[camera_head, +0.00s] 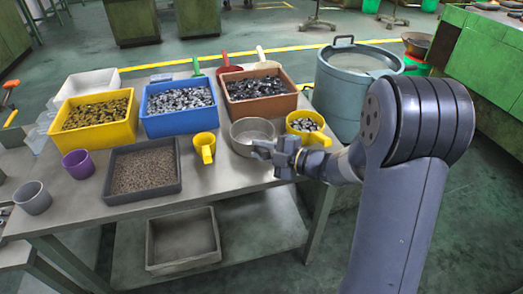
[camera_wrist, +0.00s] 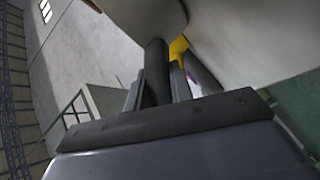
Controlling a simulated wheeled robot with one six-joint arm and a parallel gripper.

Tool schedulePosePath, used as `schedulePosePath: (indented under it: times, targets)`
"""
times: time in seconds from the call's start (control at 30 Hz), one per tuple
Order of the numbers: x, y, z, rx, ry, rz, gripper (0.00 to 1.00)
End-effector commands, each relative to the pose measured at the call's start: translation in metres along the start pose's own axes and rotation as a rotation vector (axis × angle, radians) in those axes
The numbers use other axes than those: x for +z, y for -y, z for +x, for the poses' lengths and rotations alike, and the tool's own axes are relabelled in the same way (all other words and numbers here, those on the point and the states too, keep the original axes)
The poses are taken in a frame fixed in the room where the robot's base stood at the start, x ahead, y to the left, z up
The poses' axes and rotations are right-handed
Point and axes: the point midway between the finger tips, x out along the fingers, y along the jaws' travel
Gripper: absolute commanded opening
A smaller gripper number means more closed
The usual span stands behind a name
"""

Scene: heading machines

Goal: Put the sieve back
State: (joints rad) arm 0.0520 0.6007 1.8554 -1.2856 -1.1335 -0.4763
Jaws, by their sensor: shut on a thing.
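The sieve (camera_head: 250,128) is a round grey metal pan at the right front of the grey table, between a yellow scoop and a yellow cup. My gripper (camera_head: 268,151) is at its front right side and shut on its handle. In the wrist view a dark round handle (camera_wrist: 156,72) stands between the fingers of my gripper (camera_wrist: 163,88). A large pale grey surface fills the top right there. I cannot tell whether the sieve touches the table or hangs just above it.
Yellow (camera_head: 93,134), blue (camera_head: 180,122) and orange (camera_head: 262,106) bins of metal parts line the table's back. A dark tray (camera_head: 112,195) of brown grains, a yellow scoop (camera_head: 205,146) and a yellow cup (camera_head: 322,138) stand near.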

Motion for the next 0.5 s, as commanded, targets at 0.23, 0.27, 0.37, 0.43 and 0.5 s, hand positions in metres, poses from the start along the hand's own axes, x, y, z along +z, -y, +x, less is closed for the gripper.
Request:
schedulePosePath:
  times: [0.23,0.27,0.37,0.43,0.5]
  targets:
    - [0.0011,0.0023,0.0004,0.0,0.0,0.0,0.25]
    - [0.0011,0.0021,0.0004,0.0,0.0,0.0,0.27]
    - [0.001,0.0021,0.0004,0.0,0.0,0.001,0.36]
    - [0.001,0.0021,0.0004,0.0,0.0,0.001,0.41]
    - [0.001,0.0021,0.0004,0.0,0.0,0.001,0.43]
